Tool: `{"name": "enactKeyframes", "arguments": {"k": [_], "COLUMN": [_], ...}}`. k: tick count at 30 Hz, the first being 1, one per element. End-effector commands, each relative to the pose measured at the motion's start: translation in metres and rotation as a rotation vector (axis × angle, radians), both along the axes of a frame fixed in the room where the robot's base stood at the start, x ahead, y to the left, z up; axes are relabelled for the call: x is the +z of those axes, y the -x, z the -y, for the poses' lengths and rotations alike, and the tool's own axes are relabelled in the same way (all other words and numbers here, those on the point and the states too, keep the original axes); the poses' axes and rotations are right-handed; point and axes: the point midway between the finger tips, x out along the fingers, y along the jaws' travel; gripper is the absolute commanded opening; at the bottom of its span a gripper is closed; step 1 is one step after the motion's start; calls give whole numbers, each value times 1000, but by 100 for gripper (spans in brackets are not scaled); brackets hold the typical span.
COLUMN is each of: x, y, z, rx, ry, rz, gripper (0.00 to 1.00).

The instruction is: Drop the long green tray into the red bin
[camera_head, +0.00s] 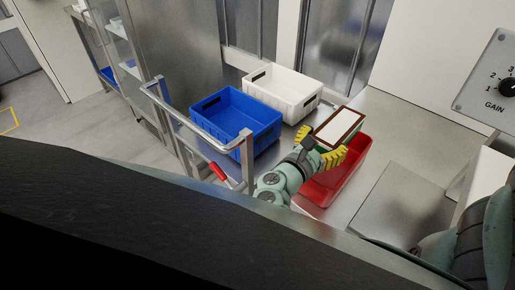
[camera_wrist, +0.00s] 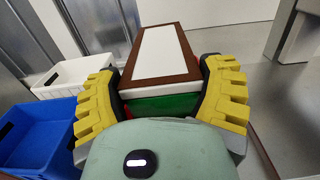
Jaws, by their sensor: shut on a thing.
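My gripper (camera_head: 324,141) is shut, its yellow fingers on both sides of a long box-like piece. Its white top has a brown border. Green shows below this top, between the fingers, in the wrist view; I take this as the long green tray (camera_wrist: 163,104). I cannot tell whether the white-and-brown top and the green part are one piece. The held piece is above the red bin (camera_head: 349,174), over its far part. The bin's inside is partly hidden by my gripper and the piece. A little red also shows below the green in the wrist view.
A blue bin (camera_head: 238,140) and a white bin (camera_head: 302,101) stand left of and behind the red bin on the metal surface. A metal rail (camera_head: 190,122) with a red grip runs at the left. The metal surface (camera_head: 420,140) to the right is clear.

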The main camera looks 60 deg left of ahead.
Motion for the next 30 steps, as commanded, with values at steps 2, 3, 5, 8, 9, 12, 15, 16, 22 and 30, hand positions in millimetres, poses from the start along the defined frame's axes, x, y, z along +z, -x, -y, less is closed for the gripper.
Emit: {"name": "enactKeyframes", "arguments": {"k": [2, 3, 5, 8, 9, 12, 15, 16, 22, 30], "x": [2, 2, 2, 2, 2, 1, -2, -2, -8, -16], "y": [0, 0, 0, 0, 0, 0, 0, 0, 0, 0], "z": [-1, -1, -1, -1, -1, -1, -1, -1, -1, -1], "rx": [2, 2, 2, 1, 1, 1, 1, 1, 1, 1], "ry": [-2, -2, -2, -1, -1, -1, -1, -1, -1, -2], "rz": [3, 3, 3, 2, 2, 2, 2, 2, 2, 1], "gripper": [30, 30, 30, 30, 30, 30, 30, 30, 30, 30]}}
